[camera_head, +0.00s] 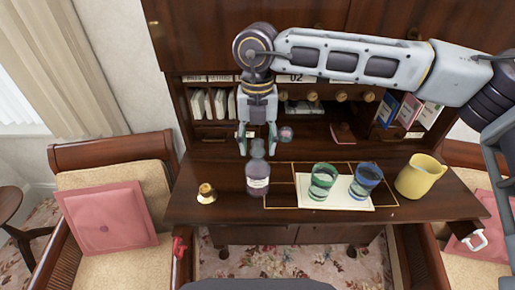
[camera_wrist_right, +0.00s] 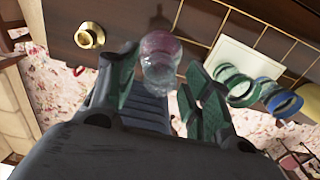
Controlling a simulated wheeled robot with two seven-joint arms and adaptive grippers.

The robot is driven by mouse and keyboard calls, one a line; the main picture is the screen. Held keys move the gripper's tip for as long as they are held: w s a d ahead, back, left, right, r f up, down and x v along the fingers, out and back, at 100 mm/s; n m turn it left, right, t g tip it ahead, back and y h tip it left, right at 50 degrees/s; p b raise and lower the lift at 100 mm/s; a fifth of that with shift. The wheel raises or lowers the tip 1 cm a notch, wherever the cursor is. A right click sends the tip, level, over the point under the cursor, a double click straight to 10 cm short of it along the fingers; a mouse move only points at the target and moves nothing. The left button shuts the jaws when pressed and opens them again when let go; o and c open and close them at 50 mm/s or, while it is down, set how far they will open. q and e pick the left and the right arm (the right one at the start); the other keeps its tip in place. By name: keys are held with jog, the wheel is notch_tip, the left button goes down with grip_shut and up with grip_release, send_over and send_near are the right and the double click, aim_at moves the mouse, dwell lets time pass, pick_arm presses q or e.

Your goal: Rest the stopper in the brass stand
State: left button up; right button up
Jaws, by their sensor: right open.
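A bottle of clear and purplish glass with a pale label (camera_head: 257,178) stands upright on the desk. Its clear glass top, apparently the stopper (camera_head: 257,147), shows at the neck; I cannot clearly tell it from the neck. My right gripper (camera_head: 257,148) is open, pointing down, with one finger to each side of the bottle's top. In the right wrist view the gripper (camera_wrist_right: 155,95) is open and the clear top (camera_wrist_right: 160,75) shows between its fingers; contact cannot be told. The small brass stand (camera_head: 206,193) is left of the bottle; it also shows in the wrist view (camera_wrist_right: 89,36).
Right of the bottle, a green glass (camera_head: 322,182) and a blue glass (camera_head: 366,181) stand on a pale mat (camera_head: 335,202). A yellow jug (camera_head: 421,176) is farther right. A small round object (camera_head: 286,134) shows beside the gripper. Shelves with books rise behind.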

jog(key=shift+b, duration=0.65)
dwell(0.8)
jog(key=c, duration=0.9)
